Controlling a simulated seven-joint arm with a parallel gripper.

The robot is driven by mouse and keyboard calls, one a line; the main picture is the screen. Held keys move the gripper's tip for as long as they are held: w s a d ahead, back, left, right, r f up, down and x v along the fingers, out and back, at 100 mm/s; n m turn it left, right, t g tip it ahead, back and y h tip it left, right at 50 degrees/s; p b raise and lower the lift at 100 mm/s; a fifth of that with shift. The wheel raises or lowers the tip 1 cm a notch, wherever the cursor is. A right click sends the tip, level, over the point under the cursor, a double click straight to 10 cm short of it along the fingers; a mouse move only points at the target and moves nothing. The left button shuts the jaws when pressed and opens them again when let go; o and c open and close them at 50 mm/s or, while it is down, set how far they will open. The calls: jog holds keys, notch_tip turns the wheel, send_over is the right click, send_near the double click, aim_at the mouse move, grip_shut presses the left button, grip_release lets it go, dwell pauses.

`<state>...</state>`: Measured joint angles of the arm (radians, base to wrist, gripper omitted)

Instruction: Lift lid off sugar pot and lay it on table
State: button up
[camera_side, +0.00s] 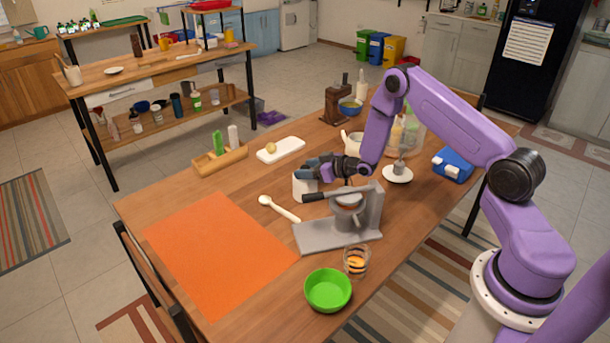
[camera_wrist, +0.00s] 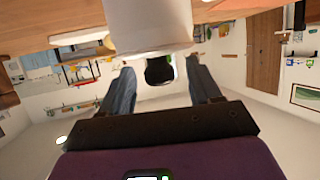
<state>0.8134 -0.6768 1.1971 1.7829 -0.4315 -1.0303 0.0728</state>
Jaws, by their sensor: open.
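A white pot (camera_side: 305,188), which looks like the sugar pot, stands upright on the wooden table (camera_side: 240,208), left of the grey machine. My gripper (camera_side: 314,167) is at the height of the pot's top, pointing left, and covers much of its upper part. In the wrist view the scene appears upside down, with the white pot (camera_wrist: 148,22) hanging from the top edge. My gripper (camera_wrist: 162,84) is open there, its two fingers apart below the pot. A dark shape (camera_wrist: 160,70) shows between them; I cannot tell whether it is a lid knob or background. The lid itself is not clear.
A grey machine (camera_side: 350,218) stands just right of the pot, close under my arm. A white spoon (camera_side: 279,208), orange mat (camera_side: 215,250), green bowl (camera_side: 328,290) and small glass (camera_side: 357,261) lie nearer. A white board (camera_side: 281,150) and wooden caddy (camera_side: 220,160) are behind. Bare table lies left of the pot.

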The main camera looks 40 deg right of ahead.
jog(key=shift+w+a+f, duration=0.15)
jog(key=shift+w+f, duration=0.05)
jog(key=shift+w, duration=0.3)
jog(key=c, duration=1)
jog(key=shift+r, duration=0.1)
jog(key=shift+c, duration=0.2)
